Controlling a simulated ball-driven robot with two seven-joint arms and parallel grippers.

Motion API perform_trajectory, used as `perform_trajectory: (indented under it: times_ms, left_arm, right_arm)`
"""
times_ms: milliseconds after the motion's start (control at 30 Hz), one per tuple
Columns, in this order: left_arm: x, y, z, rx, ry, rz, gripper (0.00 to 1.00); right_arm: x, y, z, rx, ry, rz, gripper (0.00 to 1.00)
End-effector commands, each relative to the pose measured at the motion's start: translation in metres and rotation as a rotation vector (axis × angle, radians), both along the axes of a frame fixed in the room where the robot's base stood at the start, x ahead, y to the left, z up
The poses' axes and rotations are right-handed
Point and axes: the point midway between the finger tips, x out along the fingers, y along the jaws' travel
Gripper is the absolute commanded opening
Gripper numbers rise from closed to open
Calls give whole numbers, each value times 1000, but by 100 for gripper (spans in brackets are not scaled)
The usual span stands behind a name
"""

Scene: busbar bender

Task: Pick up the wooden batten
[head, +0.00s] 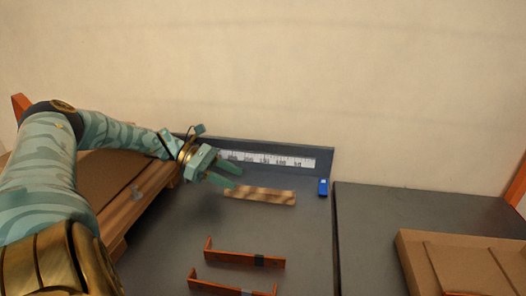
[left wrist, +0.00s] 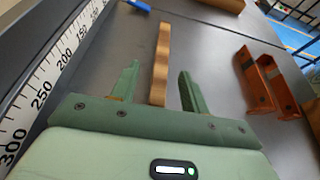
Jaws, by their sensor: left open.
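The wooden batten (head: 262,195) is a short brown striped strip. It lies on the dark grey tabletop in front of the ruler. My left gripper (head: 232,176) is above the table at the batten's left end, with its green fingers pointing right. In the left wrist view the batten (left wrist: 161,60) runs away from the camera, its near end showing between the two open, empty fingers (left wrist: 157,88). I cannot tell how high the fingers are above the batten. My right gripper is not in view.
A white ruler (head: 268,159) runs along the upright back edge. A blue block (head: 323,187) is right of the batten. Two bent copper bars (head: 243,258) (head: 232,288) lie nearer the front. A cardboard box (head: 408,255) is at right, a wooden-edged tray (head: 134,212) at left.

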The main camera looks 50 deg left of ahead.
Motion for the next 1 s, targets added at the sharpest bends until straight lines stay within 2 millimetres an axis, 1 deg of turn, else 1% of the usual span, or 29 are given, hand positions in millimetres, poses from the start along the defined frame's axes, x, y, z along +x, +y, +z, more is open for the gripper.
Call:
perform_trajectory:
  times_ms: [33,233,300,400,600,633,667,700,767,800,1000]
  left_arm:
    - [4,-5,-8,-1,4,-2,45]
    - [19,-28,-32,-1,12,0,45]
    - [26,-35,-33,-1,7,0,45]
    - [30,-40,-33,-1,5,3,45]
    - [31,-41,-29,-1,0,4,45]
    - [31,-41,-29,-1,0,4,43]
    - [31,-41,-29,-1,0,4,34]
    - [31,-41,-29,-1,0,4,23]
    - [31,-41,-29,-1,0,4,6]
    - [31,-41,-29,-2,1,4,0]
    - [31,-41,-29,-2,1,4,0]
  right_arm:
    - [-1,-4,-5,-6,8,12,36]
    - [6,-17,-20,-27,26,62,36]
    - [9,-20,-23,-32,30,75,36]
    - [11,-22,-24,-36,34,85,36]
    - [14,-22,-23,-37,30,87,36]
    - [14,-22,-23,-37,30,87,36]
    - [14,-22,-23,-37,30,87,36]
    - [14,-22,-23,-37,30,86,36]
    - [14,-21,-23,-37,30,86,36]
    - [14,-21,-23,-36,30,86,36]
    - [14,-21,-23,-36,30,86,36]
